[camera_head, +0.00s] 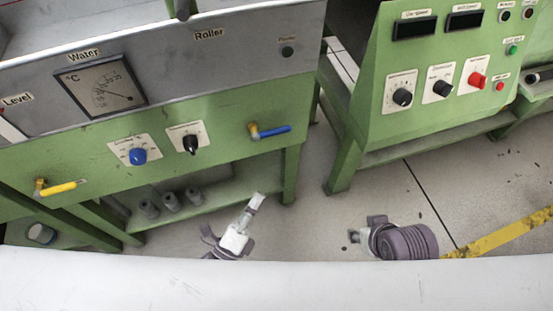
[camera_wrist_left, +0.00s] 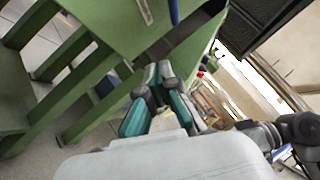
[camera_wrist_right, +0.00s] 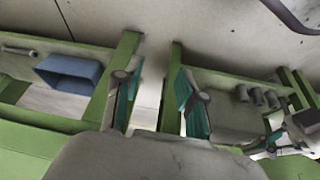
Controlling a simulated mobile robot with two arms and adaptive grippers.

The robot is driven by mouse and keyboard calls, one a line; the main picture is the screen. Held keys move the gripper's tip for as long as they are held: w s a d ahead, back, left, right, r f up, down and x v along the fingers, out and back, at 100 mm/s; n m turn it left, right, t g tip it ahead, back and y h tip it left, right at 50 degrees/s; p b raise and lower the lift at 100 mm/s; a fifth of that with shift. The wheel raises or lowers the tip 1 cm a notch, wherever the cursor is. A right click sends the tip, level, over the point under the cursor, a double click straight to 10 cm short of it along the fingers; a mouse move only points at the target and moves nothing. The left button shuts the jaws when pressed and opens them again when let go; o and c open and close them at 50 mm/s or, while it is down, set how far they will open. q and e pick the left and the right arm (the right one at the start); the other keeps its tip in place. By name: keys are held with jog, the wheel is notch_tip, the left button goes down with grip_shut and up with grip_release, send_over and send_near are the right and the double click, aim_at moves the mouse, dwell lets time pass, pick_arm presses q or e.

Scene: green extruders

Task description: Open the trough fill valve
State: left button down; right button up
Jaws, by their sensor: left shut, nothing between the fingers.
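The green machine front (camera_head: 230,108) carries a valve with a blue lever (camera_head: 273,132) at its right end and a valve with a yellow lever (camera_head: 62,187) at its lower left. Both levers lie nearly level. I cannot read which one is the trough fill valve. My left gripper (camera_head: 256,201) is below the blue lever, apart from it, empty. In the left wrist view its teal fingers (camera_wrist_left: 160,74) are together, and a blue lever (camera_wrist_left: 174,11) shows at the top edge. My right gripper (camera_wrist_right: 157,100) is open and empty in the right wrist view.
The machine has a water gauge (camera_head: 101,87), a blue knob (camera_head: 138,156) and a black knob (camera_head: 190,144). A second green control cabinet (camera_head: 437,62) stands to the right. Grey cylinders (camera_head: 170,201) stand on the low shelf. Open floor (camera_head: 330,215) lies between.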

aim_at(273, 132)
pick_arm(q)
jog(key=shift+s+d+r+m+h, duration=0.2)
jog(key=shift+r+m+h, duration=0.1)
jog(key=shift+r+m, duration=0.15)
jog(key=shift+s+d+r+m+h, duration=0.1)
jog(key=shift+s+r+m+h, duration=0.05)
jog(key=shift+r+m+h, duration=0.25)
pick_arm(e)
jog(key=shift+v, duration=0.9)
pick_arm(q)
jog(key=shift+w+r, duration=0.1)
pick_arm(e)
jog(key=shift+w+d, duration=0.1)
pick_arm(q)
jog(key=w+a+r+x, duration=0.1)
jog(key=a+x, duration=0.1)
jog(key=x, duration=1)
jog(key=shift+w+r+b, duration=0.25)
jog(key=shift+w+b, duration=0.05)
jog(key=shift+b, duration=0.1)
pick_arm(e)
jog(key=shift+w+a+r+t, duration=0.15)
jog(key=shift+w+t, duration=0.15)
jog(key=shift+w, duration=0.15)
jog(key=shift+w+a+r+t, duration=0.15)
jog(key=shift+w+t, duration=0.15)
jog(key=shift+w, duration=0.15)
